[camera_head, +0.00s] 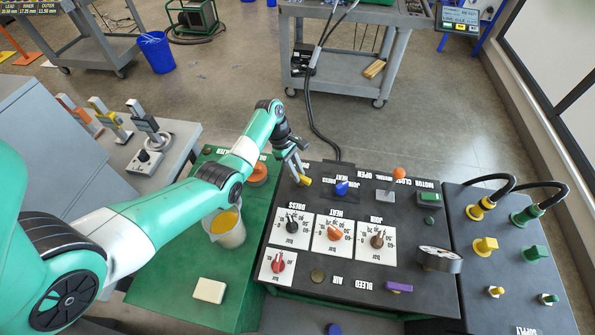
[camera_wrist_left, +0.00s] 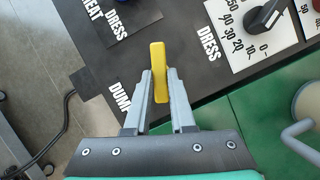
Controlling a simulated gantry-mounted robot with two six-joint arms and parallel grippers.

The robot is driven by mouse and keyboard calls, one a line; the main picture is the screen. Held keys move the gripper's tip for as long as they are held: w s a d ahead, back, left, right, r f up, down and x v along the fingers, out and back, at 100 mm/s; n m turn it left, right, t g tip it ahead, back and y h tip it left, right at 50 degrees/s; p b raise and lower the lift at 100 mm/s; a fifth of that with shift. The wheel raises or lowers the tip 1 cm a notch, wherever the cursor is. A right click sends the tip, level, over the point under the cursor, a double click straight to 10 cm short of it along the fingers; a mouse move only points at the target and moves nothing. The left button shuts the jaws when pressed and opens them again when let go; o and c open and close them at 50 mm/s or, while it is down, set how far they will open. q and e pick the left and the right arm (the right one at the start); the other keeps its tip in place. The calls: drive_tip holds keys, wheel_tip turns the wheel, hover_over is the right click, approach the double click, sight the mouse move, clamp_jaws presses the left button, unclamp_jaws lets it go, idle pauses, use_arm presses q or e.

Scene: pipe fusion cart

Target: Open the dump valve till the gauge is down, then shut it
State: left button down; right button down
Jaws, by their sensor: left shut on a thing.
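The dump valve's yellow handle (camera_head: 304,180) stands at the far left corner of the black control panel. My left gripper (camera_head: 298,170) is shut on it. In the left wrist view the yellow handle (camera_wrist_left: 157,70) sits between the two grey fingers (camera_wrist_left: 160,95), beside the label DUMP, which is partly covered by a finger. A round gauge (camera_head: 440,259) with a dark rim stands at the panel's right side; its face is turned too far away to read. My right gripper is not in view.
The panel holds white dials with black (camera_head: 292,223), orange (camera_head: 335,232) and brown (camera_head: 377,239) knobs, a red knob (camera_head: 278,262), a blue knob (camera_head: 341,188) and an orange-topped lever (camera_head: 398,174). A jug (camera_head: 226,228) and a pale block (camera_head: 209,290) rest on the green surface.

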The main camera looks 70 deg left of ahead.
use_arm(q)
drive_tip(key=n+p, duration=0.1)
drive_tip(key=p, duration=0.1)
drive_tip(key=n+p, duration=0.1)
drive_tip(key=p, duration=0.2)
drive_tip(key=n+t+y+p, duration=0.1)
drive_tip(key=n+p, duration=0.1)
drive_tip(key=shift+s+d+r+p, duration=0.2)
drive_tip(key=shift+r+p, duration=0.1)
drive_tip(key=shift+p, duration=0.1)
drive_tip(key=shift+f, duration=0.3)
drive_tip(key=c, duration=0.8)
unclamp_jaws()
drive_tip(key=shift+o, duration=0.2)
drive_tip(key=p+v, duration=0.4)
drive_tip(key=v, duration=0.7)
drive_tip(key=shift+s+r+p, duration=0.15)
drive_tip(key=shift+r+p, duration=0.1)
drive_tip(key=shift+p, duration=0.05)
